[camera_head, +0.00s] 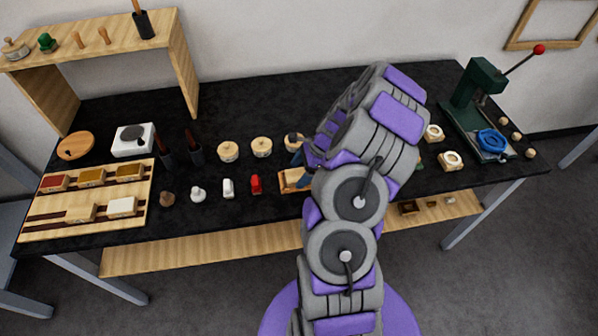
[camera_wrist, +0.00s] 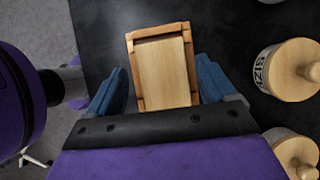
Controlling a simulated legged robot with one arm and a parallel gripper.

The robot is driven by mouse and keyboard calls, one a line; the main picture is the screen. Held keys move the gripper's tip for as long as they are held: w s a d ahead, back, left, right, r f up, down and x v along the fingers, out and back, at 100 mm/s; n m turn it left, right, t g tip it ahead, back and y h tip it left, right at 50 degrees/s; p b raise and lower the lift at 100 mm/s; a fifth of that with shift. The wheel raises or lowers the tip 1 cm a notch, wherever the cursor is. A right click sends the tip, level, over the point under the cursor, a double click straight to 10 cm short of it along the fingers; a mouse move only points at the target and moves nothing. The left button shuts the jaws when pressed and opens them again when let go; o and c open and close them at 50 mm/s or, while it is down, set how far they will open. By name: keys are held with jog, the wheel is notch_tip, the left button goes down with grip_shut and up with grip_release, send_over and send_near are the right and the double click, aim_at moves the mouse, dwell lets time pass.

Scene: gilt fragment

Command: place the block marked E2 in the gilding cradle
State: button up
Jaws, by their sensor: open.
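A reddish-brown wooden cradle (camera_wrist: 158,32) lies below my gripper in the wrist view; I take it to be the gilding cradle. A pale wooden block (camera_wrist: 166,75) sits inside its rim, with no mark showing on its top. My gripper (camera_wrist: 162,68) is open, with one blue finger on each side of the cradle and block; I cannot tell whether either touches. In the head view the cradle (camera_head: 286,181) is partly hidden by my arm. Other blocks, such as a plain one (camera_head: 81,212) and a white-topped one (camera_head: 122,206), lie on a rack (camera_head: 50,232); no E2 is readable.
Round lidded pots (camera_head: 228,151) stand behind the cradle, and one labelled pot (camera_wrist: 288,70) is close right in the wrist view. A red item (camera_head: 256,184) and a white item (camera_head: 228,188) stand left of the cradle. A green press (camera_head: 474,84) is far right.

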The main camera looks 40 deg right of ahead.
jog(key=d+p+v, duration=0.1)
jog(key=p+v, duration=0.1)
jog(key=v, duration=0.9)
jog(key=s+a+r+n+g, duration=0.2)
jog(key=a+r+n, duration=0.5)
jog(key=a, duration=0.6)
jog(key=s+a+r+n+g, duration=0.1)
jog(key=a+r+n+g, duration=0.1)
jog(key=a+r+n, duration=0.75)
jog(key=s+a+n+h, duration=0.2)
jog(key=s+a+n, duration=0.2)
jog(key=s, duration=0.6)
jog(key=s+a+r+n+g+h, duration=0.1)
jog(key=s+a+n+h, duration=0.2)
jog(key=s+a, duration=0.3)
jog(key=s, duration=0.4)
jog(key=shift+a+n, duration=0.2)
jog(key=shift+n, duration=0.15)
jog(key=shift+d+f, duration=0.1)
